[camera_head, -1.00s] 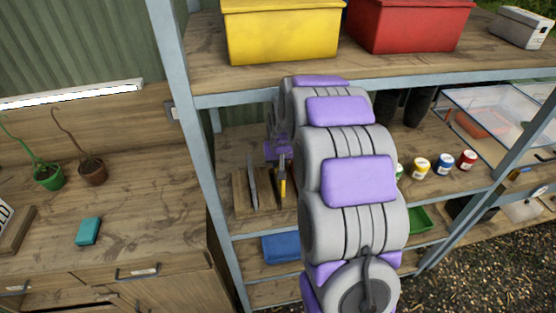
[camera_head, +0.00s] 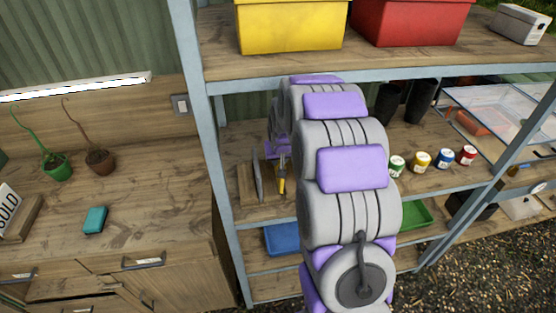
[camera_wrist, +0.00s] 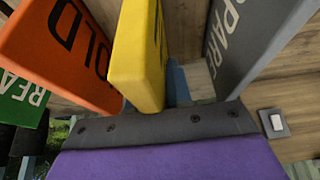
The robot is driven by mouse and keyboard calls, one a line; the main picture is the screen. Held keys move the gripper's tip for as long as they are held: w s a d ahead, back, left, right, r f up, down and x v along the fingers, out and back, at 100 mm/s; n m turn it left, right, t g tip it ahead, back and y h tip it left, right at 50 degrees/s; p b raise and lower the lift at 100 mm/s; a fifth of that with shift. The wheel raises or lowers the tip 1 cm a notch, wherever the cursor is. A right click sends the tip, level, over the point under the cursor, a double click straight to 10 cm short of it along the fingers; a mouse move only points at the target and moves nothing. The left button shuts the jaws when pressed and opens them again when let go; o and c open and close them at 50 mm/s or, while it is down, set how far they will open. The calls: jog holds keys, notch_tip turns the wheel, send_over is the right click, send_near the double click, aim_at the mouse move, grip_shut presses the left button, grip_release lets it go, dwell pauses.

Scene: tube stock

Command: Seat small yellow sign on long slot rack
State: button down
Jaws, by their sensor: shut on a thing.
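The small yellow sign (camera_head: 282,182) is held upright by my gripper (camera_head: 281,156) at the rack on the middle shelf. In the wrist view the yellow sign (camera_wrist: 139,50) stands at my shut gripper (camera_wrist: 158,122), between an orange sign (camera_wrist: 65,50) on the left and a grey sign (camera_wrist: 245,40) on the right. The grey sign (camera_head: 258,180) stands just left of it in the head view. The wooden long slot rack (camera_head: 244,188) shows only in part; my arm covers its right side. The yellow sign's lower edge and slot are hidden, so I cannot tell if it is seated.
A green sign (camera_wrist: 24,100) is beyond the orange one. A shelf post (camera_head: 207,140) stands left of the rack. Yellow (camera_head: 290,28) and red (camera_head: 412,25) bins sit on the shelf above. Several paint pots, including a blue one (camera_head: 444,161), stand to the right.

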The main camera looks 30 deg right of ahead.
jog(key=shift+g, duration=0.5)
jog(key=f, duration=0.1)
jog(key=s+f, duration=0.2)
jog(key=shift+a+f, duration=0.25)
jog(key=shift+s+a+f, duration=0.1)
jog(key=shift+s+f, duration=0.1)
jog(key=shift+f, duration=0.15)
jog(key=c, duration=1.4)
grip_release()
jog(key=shift+o, duration=0.7)
jog(key=shift+w+f, duration=0.15)
jog(key=shift+w, duration=0.05)
jog(key=o, duration=0.3)
jog(key=shift+w+a+r, duration=0.1)
jog(key=shift+w+r, duration=0.25)
jog(key=shift+w+d+r+p, duration=0.15)
jog(key=shift+w+d+r, duration=0.1)
jog(key=shift+r, duration=0.15)
jog(key=shift+w+d+r+p, duration=0.15)
jog(key=shift+w+r, duration=0.05)
jog(key=shift+r, duration=0.2)
jog(key=shift+s+p+v, duration=0.15)
jog(key=shift+p+v, duration=0.2)
jog(key=shift+v, duration=1.55)
jog(key=shift+s+p+v, duration=0.2)
jog(key=shift+p+v, duration=0.1)
jog(key=shift+v, duration=1.6)
jog(key=shift+s+p+v, duration=0.15)
jog(key=shift+p+v, duration=0.2)
jog(key=shift+v, duration=1.55)
